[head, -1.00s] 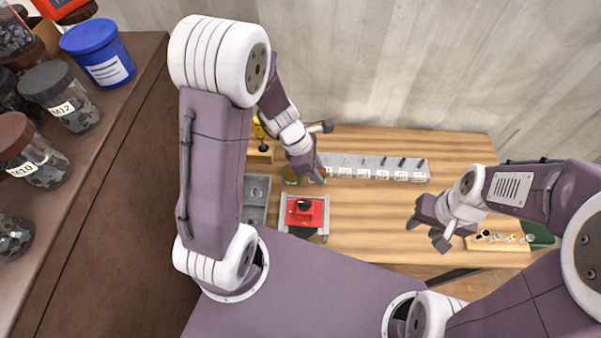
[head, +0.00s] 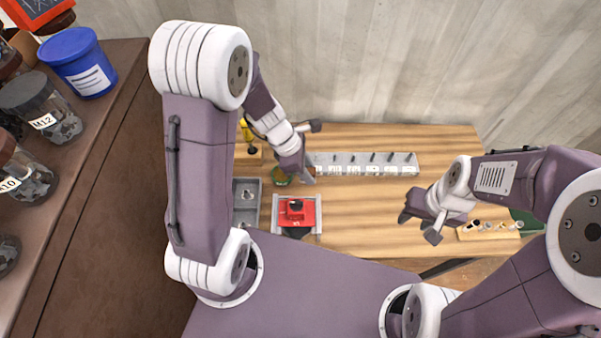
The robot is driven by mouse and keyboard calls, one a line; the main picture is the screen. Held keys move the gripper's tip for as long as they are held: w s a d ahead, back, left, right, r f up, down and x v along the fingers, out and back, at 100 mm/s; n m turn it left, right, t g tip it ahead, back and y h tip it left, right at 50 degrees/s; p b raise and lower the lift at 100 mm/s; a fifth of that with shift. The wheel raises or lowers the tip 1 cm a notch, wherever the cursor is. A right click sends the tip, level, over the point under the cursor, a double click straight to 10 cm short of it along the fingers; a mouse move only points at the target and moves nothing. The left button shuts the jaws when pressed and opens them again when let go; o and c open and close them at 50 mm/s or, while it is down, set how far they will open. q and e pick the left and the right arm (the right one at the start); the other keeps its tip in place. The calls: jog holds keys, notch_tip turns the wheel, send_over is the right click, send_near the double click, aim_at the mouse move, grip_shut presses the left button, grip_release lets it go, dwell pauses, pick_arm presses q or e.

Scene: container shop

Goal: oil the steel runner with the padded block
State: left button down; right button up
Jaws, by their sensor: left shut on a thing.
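My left gripper (head: 299,178) is at the back left of the wooden table, pointing down, right beside a small round green-rimmed dish (head: 281,179). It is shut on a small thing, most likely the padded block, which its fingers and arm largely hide. Whether this thing touches the dish I cannot tell. In front, a red block with a black knob (head: 296,212) sits in a light grey metal frame (head: 318,214). I cannot tell for sure which part is the steel runner. My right gripper (head: 419,228) is open and empty over the table's right side.
A long row of labelled clear bins (head: 362,164) stands along the back. A grey tray (head: 246,203) lies left of the red block. A wooden rack of small items (head: 488,229) is at the right. The table's middle is clear. A brown shelf (head: 110,150) bears jars at left.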

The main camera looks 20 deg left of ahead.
pick_arm(q)
jog(key=w+a+m+p, duration=0.1)
jog(key=w+a+p, duration=0.1)
jog(key=w+a, duration=0.15)
jog(key=n+p, duration=0.1)
send_over(282, 174)
jog(key=shift+f, duration=0.85)
notch_tip(282, 174, down, 5)
jog(key=b, duration=0.5)
jog(key=shift+w+f, duration=0.1)
jog(key=shift+f, duration=0.1)
jog(key=shift+f+b, duration=0.3)
jog(key=shift+f, duration=0.15)
jog(key=shift+f, duration=0.1)
dwell(0.7)
